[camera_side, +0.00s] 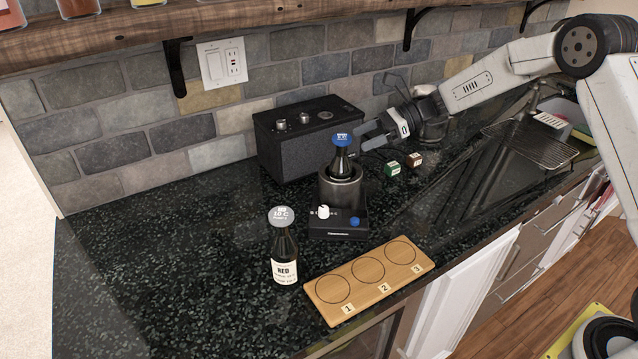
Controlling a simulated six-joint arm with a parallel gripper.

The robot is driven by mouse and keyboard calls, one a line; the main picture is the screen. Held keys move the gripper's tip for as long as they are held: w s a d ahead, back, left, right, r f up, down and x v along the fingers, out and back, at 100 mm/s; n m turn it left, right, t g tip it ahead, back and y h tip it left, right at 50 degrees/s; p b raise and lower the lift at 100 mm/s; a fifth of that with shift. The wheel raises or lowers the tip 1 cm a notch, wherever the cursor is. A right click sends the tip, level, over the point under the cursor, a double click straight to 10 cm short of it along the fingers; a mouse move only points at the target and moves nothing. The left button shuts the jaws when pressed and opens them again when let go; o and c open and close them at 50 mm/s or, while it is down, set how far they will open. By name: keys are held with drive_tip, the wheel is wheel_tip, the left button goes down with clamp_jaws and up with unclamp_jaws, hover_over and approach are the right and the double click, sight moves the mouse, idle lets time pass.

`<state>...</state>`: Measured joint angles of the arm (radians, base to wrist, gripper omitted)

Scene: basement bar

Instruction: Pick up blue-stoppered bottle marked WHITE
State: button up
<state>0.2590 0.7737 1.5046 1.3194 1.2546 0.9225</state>
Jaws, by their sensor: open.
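The blue-stoppered bottle (342,140) stands upright in the round dark cup of a small black device (338,222). Its blue stopper and dark neck show above the rim; its lower body and any WHITE label are hidden in the cup. My gripper (367,136) is open and comes in from the right, level with the stopper and neck. Its fingertips are close to the bottle's right side; I cannot tell whether they touch or straddle it. A second dark bottle (284,252), grey-stoppered and labelled RED, stands upright on the counter at the front left.
A wooden board (326,312) with circles numbered 1, 2 and 3 lies in front. A black speaker-like box (270,146) stands behind the device. Green (392,168) and brown (413,160) cubes lie to the right, before a wire rack (530,143). The left counter is clear.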

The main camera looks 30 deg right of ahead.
sight(341, 154)
drive_tip(key=shift+w+a+f, duration=0.15)
drive_tip(key=shift+a+f, duration=0.05)
drive_tip(key=shift+a, duration=0.25)
drive_tip(key=shift+x, duration=2.6)
clamp_jaws()
